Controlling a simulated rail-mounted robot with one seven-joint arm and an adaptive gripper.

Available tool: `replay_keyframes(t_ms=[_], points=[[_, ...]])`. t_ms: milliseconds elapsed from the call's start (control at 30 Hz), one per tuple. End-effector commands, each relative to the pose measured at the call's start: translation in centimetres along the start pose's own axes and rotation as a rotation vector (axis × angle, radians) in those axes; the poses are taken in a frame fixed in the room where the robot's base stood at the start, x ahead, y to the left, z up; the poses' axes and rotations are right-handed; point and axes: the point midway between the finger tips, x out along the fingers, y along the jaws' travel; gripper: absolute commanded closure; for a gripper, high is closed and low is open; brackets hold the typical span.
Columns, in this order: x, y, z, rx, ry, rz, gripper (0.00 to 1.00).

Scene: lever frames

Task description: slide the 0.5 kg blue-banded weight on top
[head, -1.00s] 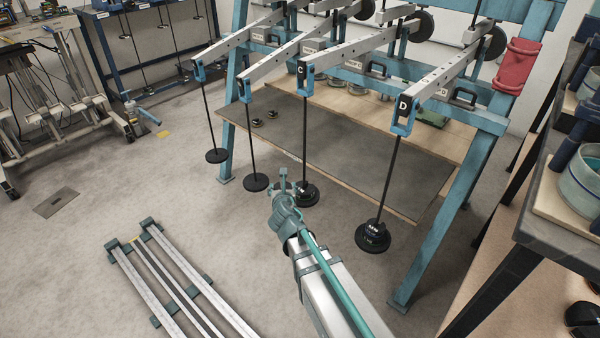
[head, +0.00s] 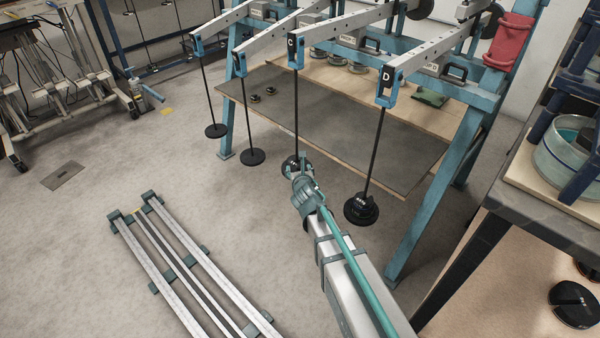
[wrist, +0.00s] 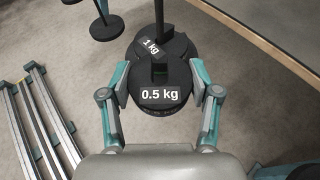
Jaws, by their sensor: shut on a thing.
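The black weight labelled 0.5 kg (wrist: 160,108) is between the fingertips of my gripper (wrist: 159,86) in the wrist view, and my gripper is shut on it. No blue band shows clearly. Its slot faces the rod of hanger C (head: 296,110). A black 1 kg weight (wrist: 178,46) sits on that hanger, just beyond the held weight, which overlaps it in the picture. I cannot tell whether the two touch. In the head view my gripper (head: 301,172) is at the foot of hanger C and hides most of the weights there.
Hanger D (head: 372,150) with stacked black weights (head: 361,210) hangs close to the right. Two hangers with bare-looking discs (head: 252,157) hang to the left. The blue frame leg (head: 432,215) stands right. A rail set (head: 185,262) lies on the floor at left.

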Motion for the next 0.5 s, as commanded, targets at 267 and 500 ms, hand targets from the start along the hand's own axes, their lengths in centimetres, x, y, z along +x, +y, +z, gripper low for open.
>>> replay_keyframes(t_ms=[267,500], points=[[1.4,0.0,0.7,0.0,-0.002,0.0,0.84],[2.5,0.0,1.1,0.0,-0.002,0.0,0.84]])
